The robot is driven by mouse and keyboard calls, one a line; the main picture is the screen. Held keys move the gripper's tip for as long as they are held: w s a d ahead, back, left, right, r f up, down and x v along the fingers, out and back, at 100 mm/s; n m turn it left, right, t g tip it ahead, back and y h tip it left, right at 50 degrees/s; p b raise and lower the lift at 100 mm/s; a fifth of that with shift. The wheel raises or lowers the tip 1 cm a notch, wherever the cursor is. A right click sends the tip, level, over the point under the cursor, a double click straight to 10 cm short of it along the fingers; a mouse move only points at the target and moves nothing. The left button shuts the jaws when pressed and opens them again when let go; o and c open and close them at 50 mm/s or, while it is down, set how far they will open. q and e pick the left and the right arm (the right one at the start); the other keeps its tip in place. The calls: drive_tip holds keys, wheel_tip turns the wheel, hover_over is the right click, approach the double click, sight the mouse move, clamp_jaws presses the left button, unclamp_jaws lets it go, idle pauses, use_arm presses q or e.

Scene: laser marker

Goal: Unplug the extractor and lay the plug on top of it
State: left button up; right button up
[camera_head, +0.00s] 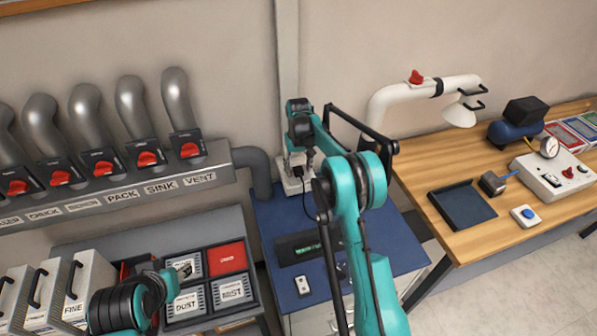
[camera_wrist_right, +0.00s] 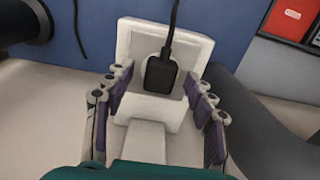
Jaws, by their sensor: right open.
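A black plug (camera_wrist_right: 161,73) sits in a white socket block (camera_wrist_right: 137,49), with its black cord running up the picture in the right wrist view. In the head view the socket block (camera_head: 292,186) stands at the back of the blue worktop. My right gripper (camera_wrist_right: 158,88) is open, with its fingers on either side of the plug and visible gaps to it. In the head view my right gripper (camera_head: 303,158) is just above the socket, partly hidden by my arm. My left gripper (camera_head: 180,270) is low over the trays; its jaw state is unclear. I cannot tell which thing is the extractor.
The blue worktop (camera_head: 270,215) carries a dark box (camera_head: 299,247) and a small white device (camera_head: 302,285). Grey ducts with red knobs (camera_head: 103,166) line the wall at left. A wooden bench (camera_head: 430,165) with tools stands at right. A grey pipe (camera_head: 262,172) is beside the socket.

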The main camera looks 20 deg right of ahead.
sight(298, 169)
idle(0.7)
clamp_jaws()
drive_tip(key=shift+r, duration=0.15)
drive_tip(key=shift+r+p, duration=1.65)
drive_tip(key=shift+r, duration=1.2)
